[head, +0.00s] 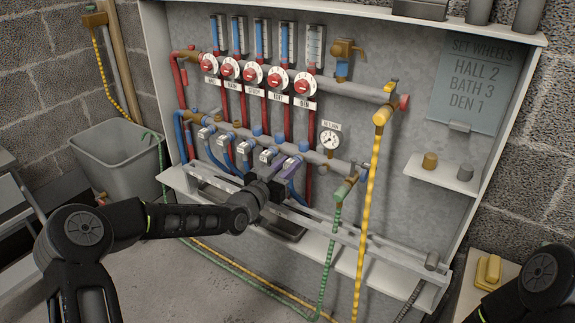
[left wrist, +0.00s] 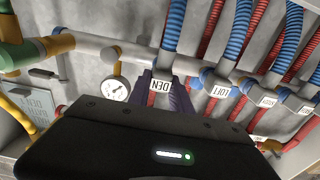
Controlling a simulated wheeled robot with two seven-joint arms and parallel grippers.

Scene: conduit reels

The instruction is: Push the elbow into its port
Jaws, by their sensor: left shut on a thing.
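My left gripper (head: 285,172) reaches the lower return manifold (head: 313,156) at the right end of its row of valves. In the left wrist view its two purple fingers (left wrist: 163,80) stand on either side of a pale elbow with a DEN label (left wrist: 160,87) and are shut on it. The elbow sits right by the manifold pipe (left wrist: 128,49); its port is hidden, so I cannot tell how deep it is seated. In the head view the gripper mostly covers this elbow. My right gripper is out of view.
Dial wheels (head: 253,74) and red pipes stand above. A pressure gauge (head: 330,140) is close right of the gripper. A yellow hose (head: 371,200) and green hose (head: 331,245) hang further right. A metal rail (head: 340,232) runs below. A sign (head: 475,80) lists wheel settings.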

